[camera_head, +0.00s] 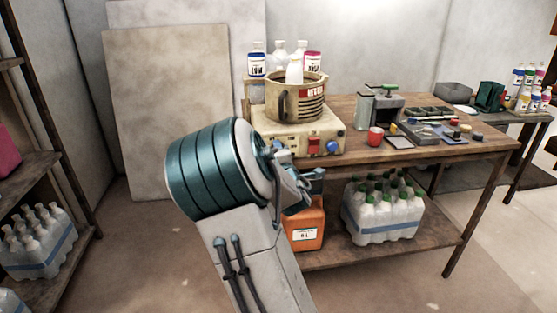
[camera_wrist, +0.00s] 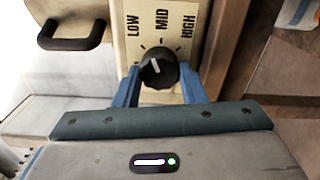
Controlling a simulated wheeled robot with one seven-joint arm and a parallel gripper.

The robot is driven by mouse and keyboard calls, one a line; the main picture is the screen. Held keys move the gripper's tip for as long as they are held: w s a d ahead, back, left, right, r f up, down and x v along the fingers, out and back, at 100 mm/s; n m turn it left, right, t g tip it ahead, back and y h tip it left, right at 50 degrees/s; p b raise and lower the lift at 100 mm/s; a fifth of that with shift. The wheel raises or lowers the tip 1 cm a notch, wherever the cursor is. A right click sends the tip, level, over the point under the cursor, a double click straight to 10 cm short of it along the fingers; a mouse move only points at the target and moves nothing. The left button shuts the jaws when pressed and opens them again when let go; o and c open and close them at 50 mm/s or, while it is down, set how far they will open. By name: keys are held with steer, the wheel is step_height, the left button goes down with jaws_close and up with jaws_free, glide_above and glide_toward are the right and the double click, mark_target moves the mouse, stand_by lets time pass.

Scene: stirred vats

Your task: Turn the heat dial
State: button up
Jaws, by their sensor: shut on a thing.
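The heat dial (camera_wrist: 163,72) is a round black knob with a white pointer mark, on a cream panel (camera_wrist: 128,52) with LOW, MID and HIGH printed above it. The pointer leans slightly left of straight up, roughly between LOW and MID. My gripper (camera_wrist: 161,84) has a blue finger on each side of the dial and is shut on it. In the head view, the cream heater base (camera_head: 290,127) stands on the wooden table under a stirred vat (camera_head: 288,103). There my arm hides the dial, and my gripper is partly visible at the table's front edge.
A black handle (camera_wrist: 75,43) sticks out left of the dial. An orange container (camera_head: 307,228) and bottle pack (camera_head: 383,215) are below.

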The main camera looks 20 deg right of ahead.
steer(key=shift+d+r+m+b, duration=0.1)
steer(key=shift+r+m+b, duration=0.05)
steer(key=shift+m+b, duration=6.15)
steer(key=shift+m+p, duration=0.5)
steer(key=shift+m, duration=0.1)
steer(key=o, duration=1)
steer(key=p+v, duration=0.2)
steer(key=v, duration=1.2)
